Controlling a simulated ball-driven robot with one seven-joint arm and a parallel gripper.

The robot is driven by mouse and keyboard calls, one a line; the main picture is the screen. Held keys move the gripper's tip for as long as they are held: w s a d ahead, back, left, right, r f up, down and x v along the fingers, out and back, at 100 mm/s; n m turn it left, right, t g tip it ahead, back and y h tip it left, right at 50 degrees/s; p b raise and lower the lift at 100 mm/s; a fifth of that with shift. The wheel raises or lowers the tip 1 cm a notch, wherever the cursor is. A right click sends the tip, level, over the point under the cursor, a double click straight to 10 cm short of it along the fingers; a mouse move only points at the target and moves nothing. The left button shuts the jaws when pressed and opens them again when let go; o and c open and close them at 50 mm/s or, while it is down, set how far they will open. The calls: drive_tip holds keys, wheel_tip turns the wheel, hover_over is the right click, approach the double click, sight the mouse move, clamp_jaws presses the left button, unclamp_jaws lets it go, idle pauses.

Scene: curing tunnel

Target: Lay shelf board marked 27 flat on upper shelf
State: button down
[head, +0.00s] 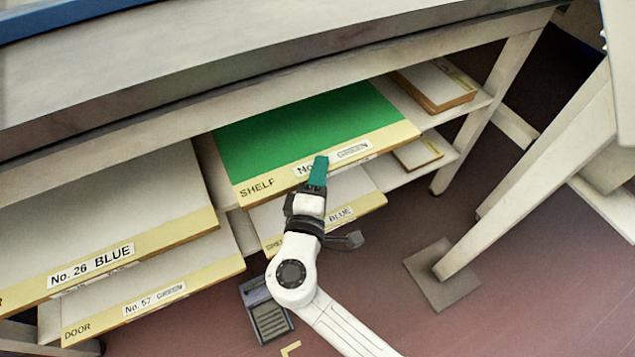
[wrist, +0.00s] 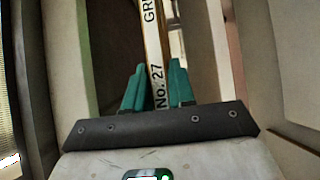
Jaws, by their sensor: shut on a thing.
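The shelf board marked 27 (head: 300,132) has a green top face and a cream front edge with a "SHELF" mark and a GREEN label. In the head view it is roughly level at the height of the upper shelf (head: 408,108), mostly under the tabletop, its front edge sticking out. Its back is hidden, and I cannot tell whether it rests fully on the shelf. My gripper (head: 318,172) is shut on the middle of its front edge. In the wrist view the teal fingers (wrist: 156,88) hold the edge (wrist: 152,40) reading "No. 27".
Board No. 26 BLUE (head: 110,228) lies left on the upper level, with door board No. 57 (head: 155,290) below. A board marked BLUE (head: 350,200) lies under board 27. Smaller boards (head: 435,85) sit right. Table legs (head: 490,110) and a foot pedal (head: 267,315) stand nearby.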

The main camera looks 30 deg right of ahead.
wheel_tip(320, 180, down, 6)
drive_tip(key=w+b, duration=0.2)
drive_tip(key=b, duration=0.1)
drive_tip(key=shift+w+d+f, duration=0.2)
drive_tip(key=shift+w+d, duration=0.2)
drive_tip(key=shift+d, duration=0.05)
drive_tip(key=c, duration=1)
unclamp_jaws()
drive_tip(key=shift+o, duration=0.2)
